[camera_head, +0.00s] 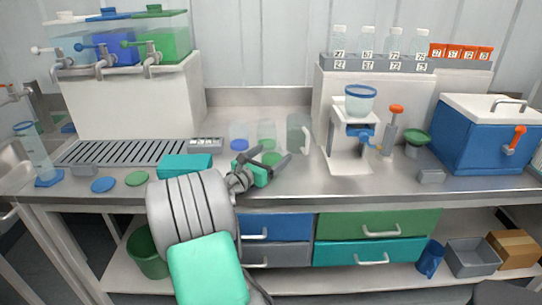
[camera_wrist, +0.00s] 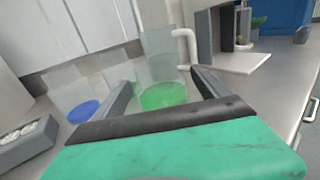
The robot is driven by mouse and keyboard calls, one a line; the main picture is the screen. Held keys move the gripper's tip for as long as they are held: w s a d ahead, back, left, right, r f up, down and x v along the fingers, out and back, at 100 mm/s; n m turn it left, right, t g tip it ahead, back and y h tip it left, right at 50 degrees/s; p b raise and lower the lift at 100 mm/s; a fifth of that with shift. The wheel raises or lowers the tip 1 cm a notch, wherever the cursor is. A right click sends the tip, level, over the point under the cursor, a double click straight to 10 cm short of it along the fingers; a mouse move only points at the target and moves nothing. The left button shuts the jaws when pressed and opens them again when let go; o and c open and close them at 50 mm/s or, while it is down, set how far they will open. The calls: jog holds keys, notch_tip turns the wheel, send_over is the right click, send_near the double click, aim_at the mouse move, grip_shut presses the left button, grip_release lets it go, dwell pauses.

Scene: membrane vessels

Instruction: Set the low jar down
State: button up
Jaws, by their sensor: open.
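A low clear jar with a green bottom (camera_head: 272,159) stands on the steel counter, and in the wrist view the green bottom (camera_wrist: 163,96) lies between my fingers. My gripper (camera_head: 275,153) is open, with one finger on each side of the jar; the wrist view shows the open fingers (camera_wrist: 160,80) too. The jar looks upright, and I cannot tell whether either finger touches it. Its clear walls are hard to make out.
A clear jar with a blue bottom (camera_head: 239,144) stands to the left, another clear vessel (camera_head: 266,130) behind, and a clear jug with a white handle (camera_head: 298,133) close behind right. A white dispenser stand (camera_head: 350,150) is further right. A teal box (camera_head: 185,166) lies left.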

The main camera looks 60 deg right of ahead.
jog(key=shift+a+r, duration=0.1)
jog(key=shift+r, duration=0.05)
jog(key=a, duration=0.4)
jog(key=w+a, duration=0.1)
jog(key=a, duration=0.6)
jog(key=shift+w+a+p, duration=0.35)
